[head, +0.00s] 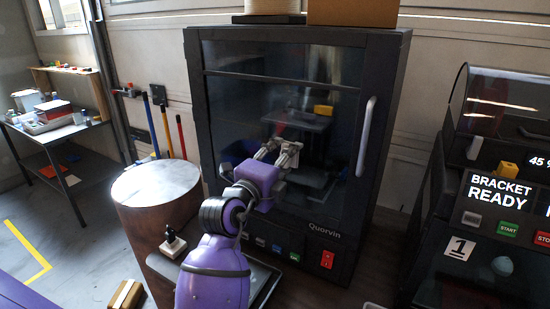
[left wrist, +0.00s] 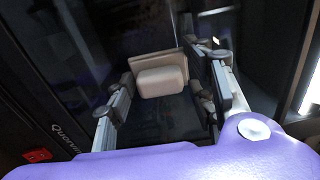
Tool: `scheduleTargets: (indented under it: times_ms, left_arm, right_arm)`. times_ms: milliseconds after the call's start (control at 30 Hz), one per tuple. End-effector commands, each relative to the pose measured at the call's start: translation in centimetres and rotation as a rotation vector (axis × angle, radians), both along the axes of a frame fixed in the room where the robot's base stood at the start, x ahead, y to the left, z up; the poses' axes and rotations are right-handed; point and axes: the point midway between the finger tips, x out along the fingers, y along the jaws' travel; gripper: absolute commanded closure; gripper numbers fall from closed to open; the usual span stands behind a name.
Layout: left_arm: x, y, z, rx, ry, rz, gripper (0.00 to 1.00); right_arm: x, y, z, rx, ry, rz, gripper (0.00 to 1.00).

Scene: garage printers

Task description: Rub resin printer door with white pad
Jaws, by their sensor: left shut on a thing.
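The dark glass door (head: 250,100) of the Quorvin printer is closed, with a pale vertical handle (head: 366,136) at its right. My left gripper (head: 279,150) is raised in front of the door's lower middle. In the left wrist view my left gripper (left wrist: 165,95) is shut on the white pad (left wrist: 162,82), a pale block on a flat beige plate. The plate faces the dark door glass (left wrist: 95,50); I cannot tell whether it touches. In the head view the fingers mostly hide the pad. My right gripper is not in view.
A round wooden-sided drum (head: 155,185) and a black-knobbed tool (head: 172,240) stand left of my left arm. A second machine (head: 490,200) with a "BRACKET READY" screen is at the right. A red switch (head: 327,260) is below the door.

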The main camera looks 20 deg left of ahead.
Motion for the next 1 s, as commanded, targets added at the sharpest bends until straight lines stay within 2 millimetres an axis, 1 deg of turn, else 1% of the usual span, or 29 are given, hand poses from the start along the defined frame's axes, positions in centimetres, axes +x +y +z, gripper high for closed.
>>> scheduleTargets:
  times_ms: [100,333,433,800,1000]
  left_arm:
    - [0.0,-0.3,0.0,-0.002,-0.001,-0.002,0.72]
    - [-0.2,-0.2,0.2,-0.002,-0.002,-0.002,0.72]
    - [-0.2,0.0,0.0,-0.001,-0.001,-0.001,0.72]
    - [0.3,3.1,-0.1,0.001,0.000,0.000,0.72]
    - [0.5,3.9,-0.1,0.000,0.000,0.001,0.72]
  right_arm:
    - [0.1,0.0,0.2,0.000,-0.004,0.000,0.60]
    - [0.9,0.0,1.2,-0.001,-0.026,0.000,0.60]
    - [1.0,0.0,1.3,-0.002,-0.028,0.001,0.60]
    - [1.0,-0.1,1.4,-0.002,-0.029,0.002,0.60]
    - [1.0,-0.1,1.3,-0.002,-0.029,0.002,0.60]
